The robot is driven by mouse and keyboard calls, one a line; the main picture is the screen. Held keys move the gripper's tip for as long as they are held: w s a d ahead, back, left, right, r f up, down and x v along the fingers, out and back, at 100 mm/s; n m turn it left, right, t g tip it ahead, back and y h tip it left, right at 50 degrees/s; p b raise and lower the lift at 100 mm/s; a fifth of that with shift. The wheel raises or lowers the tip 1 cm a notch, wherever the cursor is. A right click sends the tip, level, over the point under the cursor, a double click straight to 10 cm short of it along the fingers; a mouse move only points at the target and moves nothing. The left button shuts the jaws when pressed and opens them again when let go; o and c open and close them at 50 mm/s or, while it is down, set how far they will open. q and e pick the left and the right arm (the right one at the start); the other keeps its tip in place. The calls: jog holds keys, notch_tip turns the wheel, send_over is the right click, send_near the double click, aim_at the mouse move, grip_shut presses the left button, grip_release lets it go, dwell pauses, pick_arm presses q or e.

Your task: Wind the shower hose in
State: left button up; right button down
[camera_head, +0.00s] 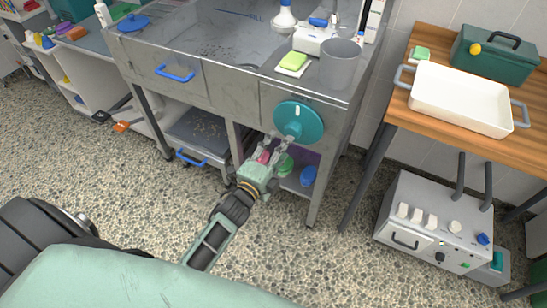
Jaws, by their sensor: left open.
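A round teal reel (309,116) with a pale mark on its face is mounted on the front of the steel wash table, near its right corner. A small knob sticks out low on its face. My left gripper (281,141) is open, with its fingertips at the lower edge of the reel, close to the knob. I cannot tell whether a finger touches the knob. I cannot make out any hose on the reel. My right gripper is not in view.
The steel table (190,50) holds a grey cup (340,65) and a green-yellow sponge (293,62). A wooden table (420,112) at right carries a white tray (440,105) and a green toolbox (497,54). A grey machine (410,240) stands below. Speckled floor is open in front.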

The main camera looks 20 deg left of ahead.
pick_arm(q)
jog(key=s, duration=0.4)
jog(key=shift+s+a+r, duration=0.1)
jog(key=shift+s+a, duration=0.05)
jog(key=shift+s, duration=0.1)
jog(key=s+f+n+g+y+p, duration=0.1)
jog(key=s+f+n+g, duration=0.45)
jog(key=f, duration=0.75)
jog(key=s+f+n+g, duration=0.2)
jog(key=s+f, duration=0.6)
jog(key=f, duration=0.6)
jog(key=s+f+n+g, duration=0.2)
jog(key=s+f, duration=0.3)
jog(key=s, duration=0.5)
jog(key=s+f+n+g, duration=0.3)
jog(key=s+f+g, duration=0.1)
jog(key=s, duration=0.6)
jog(key=s+f+n+g+p, duration=0.1)
jog(key=s+f+n+g, duration=0.1)
jog(key=s+f, duration=0.4)
jog(key=s+g, duration=0.1)
jog(key=s, duration=0.4)
jog(key=shift+a+f+y, duration=0.2)
jog(key=shift+y, duration=0.1)
jog(key=shift+w+n, duration=0.1)
jog(key=shift+n, duration=0.15)
